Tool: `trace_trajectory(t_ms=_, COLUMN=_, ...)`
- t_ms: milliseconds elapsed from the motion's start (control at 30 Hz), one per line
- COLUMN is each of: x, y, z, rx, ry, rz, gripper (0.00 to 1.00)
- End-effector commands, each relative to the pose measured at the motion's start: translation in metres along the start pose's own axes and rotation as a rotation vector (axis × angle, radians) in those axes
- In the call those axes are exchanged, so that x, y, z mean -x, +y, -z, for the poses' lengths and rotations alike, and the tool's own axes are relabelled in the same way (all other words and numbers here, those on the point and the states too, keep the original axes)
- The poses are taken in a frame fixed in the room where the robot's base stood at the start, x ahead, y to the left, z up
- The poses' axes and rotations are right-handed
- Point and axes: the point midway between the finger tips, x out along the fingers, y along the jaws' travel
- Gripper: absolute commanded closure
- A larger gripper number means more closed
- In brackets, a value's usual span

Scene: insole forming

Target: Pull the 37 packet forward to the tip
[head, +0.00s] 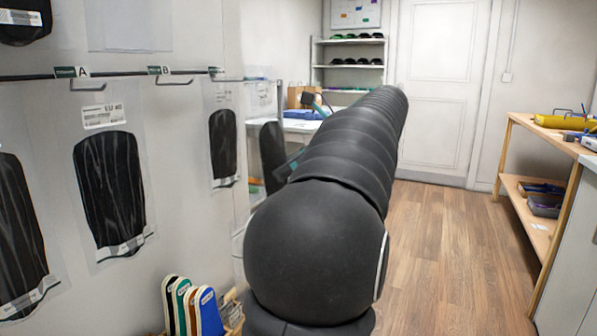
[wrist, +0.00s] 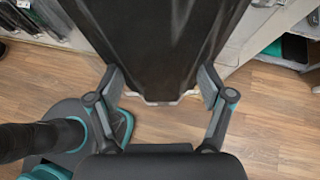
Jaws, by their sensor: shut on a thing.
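A packet with a black insole (wrist: 158,45) fills the upper middle of the wrist view, between the fingers of my gripper (wrist: 160,82). My gripper is shut on it, with a finger at each side. No size number shows there, so I cannot read whether it is 37. In the head view a dark insole packet (head: 272,152) hangs just left of my arm, beside a teal part of my gripper (head: 289,165). My arm hides most of the gripper. The packet's hook and tip are not clearly visible.
Clear packets with black insoles (head: 110,190) and (head: 223,145) hang on the left wall below a rail with hooks marked A and B (head: 174,82). Colored insoles (head: 193,307) stand at lower left. A workbench (head: 545,130) is at right. The wooden floor between is clear.

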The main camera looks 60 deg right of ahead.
Motion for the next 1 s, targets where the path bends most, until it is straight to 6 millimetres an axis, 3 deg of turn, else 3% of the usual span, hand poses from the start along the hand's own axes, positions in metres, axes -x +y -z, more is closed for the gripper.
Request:
trace_trajectory(t_ms=500, x=-0.036, y=-0.011, z=-0.024, rx=0.001, ry=0.0, rz=0.0, gripper=0.57)
trace_trajectory(t_ms=1000, x=-0.038, y=-0.013, z=-0.026, rx=0.0, ry=-0.001, rz=0.001, gripper=0.57)
